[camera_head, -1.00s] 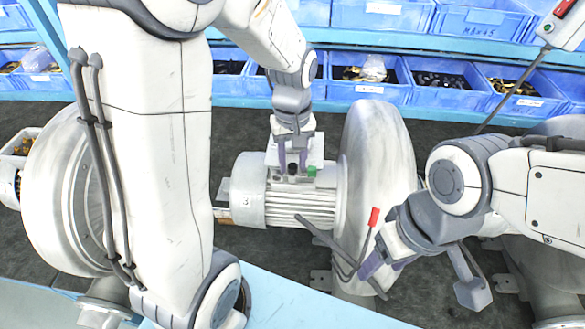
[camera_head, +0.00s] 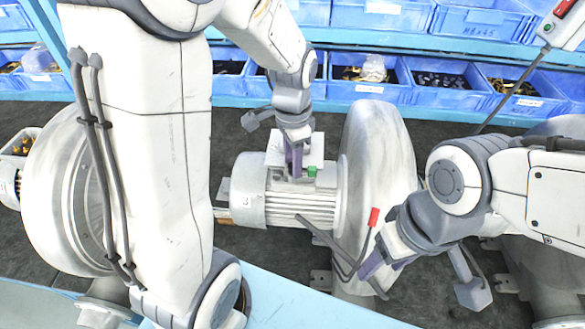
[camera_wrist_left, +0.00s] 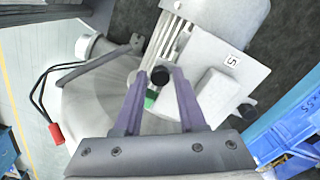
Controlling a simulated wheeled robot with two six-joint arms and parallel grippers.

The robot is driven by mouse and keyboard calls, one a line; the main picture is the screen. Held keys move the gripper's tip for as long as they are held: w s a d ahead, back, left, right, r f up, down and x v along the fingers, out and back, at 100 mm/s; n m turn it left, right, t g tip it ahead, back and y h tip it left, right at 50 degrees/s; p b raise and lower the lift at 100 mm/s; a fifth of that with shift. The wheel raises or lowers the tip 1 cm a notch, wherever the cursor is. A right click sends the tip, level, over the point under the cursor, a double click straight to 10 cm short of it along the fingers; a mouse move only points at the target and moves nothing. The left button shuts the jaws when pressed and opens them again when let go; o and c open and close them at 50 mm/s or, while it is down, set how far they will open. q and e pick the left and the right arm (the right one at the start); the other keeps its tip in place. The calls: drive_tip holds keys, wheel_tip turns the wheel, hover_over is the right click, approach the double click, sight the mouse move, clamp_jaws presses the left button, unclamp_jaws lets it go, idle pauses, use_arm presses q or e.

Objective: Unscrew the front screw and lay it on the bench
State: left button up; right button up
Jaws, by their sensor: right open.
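My left gripper (camera_head: 294,160) reaches down onto the top of the grey motor (camera_head: 252,200) in the head view. In the left wrist view, a black screw head (camera_wrist_left: 160,76) lies between the fingertips of my left gripper (camera_wrist_left: 159,82). Whether the fingers press on it is unclear. In the head view the fingers hide this screw. My right gripper (camera_head: 368,270) is open in front of the round blower housing (camera_head: 372,165).
A green part (camera_head: 312,171) sits close beside the left fingers. Dark leads with a red end (camera_head: 373,216) lie near the right gripper. Blue bins (camera_head: 370,95) line the back. A light blue bench edge (camera_head: 310,308) shows in front. Another blower (camera_head: 62,200) stands left.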

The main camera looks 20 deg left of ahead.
use_arm(q)
drive_tip(key=shift+c, duration=0.3)
clamp_jaws()
drive_tip(key=n, duration=0.3)
drive_tip(key=shift+n, duration=0.4)
drive_tip(key=shift+r, duration=0.65)
drive_tip(key=shift+r, duration=1.9)
